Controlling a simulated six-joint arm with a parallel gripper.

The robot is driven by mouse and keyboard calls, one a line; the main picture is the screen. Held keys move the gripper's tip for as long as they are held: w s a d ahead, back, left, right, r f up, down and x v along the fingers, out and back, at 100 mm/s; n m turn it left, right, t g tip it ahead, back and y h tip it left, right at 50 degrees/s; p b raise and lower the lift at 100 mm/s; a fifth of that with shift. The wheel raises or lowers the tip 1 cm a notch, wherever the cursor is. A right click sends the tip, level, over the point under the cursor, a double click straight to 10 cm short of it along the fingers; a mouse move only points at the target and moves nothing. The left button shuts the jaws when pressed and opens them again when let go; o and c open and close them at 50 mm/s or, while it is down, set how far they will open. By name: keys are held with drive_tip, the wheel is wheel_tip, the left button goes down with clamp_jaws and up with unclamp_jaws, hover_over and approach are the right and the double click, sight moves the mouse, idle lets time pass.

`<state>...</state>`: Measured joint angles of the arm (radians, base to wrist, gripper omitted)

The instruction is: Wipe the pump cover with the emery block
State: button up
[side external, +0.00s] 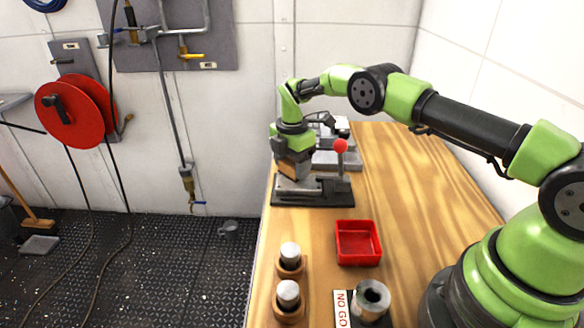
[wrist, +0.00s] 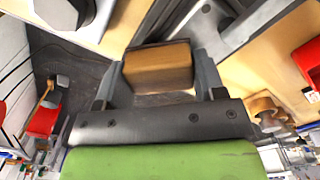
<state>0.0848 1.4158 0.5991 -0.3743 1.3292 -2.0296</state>
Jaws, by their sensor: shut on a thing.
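My gripper (side external: 293,172) points down over the far left part of the wooden bench. It is shut on the tan emery block (wrist: 158,68), which sits between the two fingers in the wrist view. In the side view the block is partly hidden by the gripper. Just below the gripper is a grey metal piece (side external: 297,187) on a black base, beside a lever with a red ball knob (side external: 340,146). I take this grey piece for the pump cover, but cannot be sure. Whether the block touches it cannot be told.
A red tray (side external: 375,255) stands nearer on the bench. Grey equipment (side external: 330,158) stands behind the gripper.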

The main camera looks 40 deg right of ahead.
drive_tip(key=shift+w+d+f, duration=0.1)
drive_tip(key=shift+w+d, duration=0.15)
drive_tip(key=shift+d, duration=0.05)
drive_tip(key=shift+r, duration=4.2)
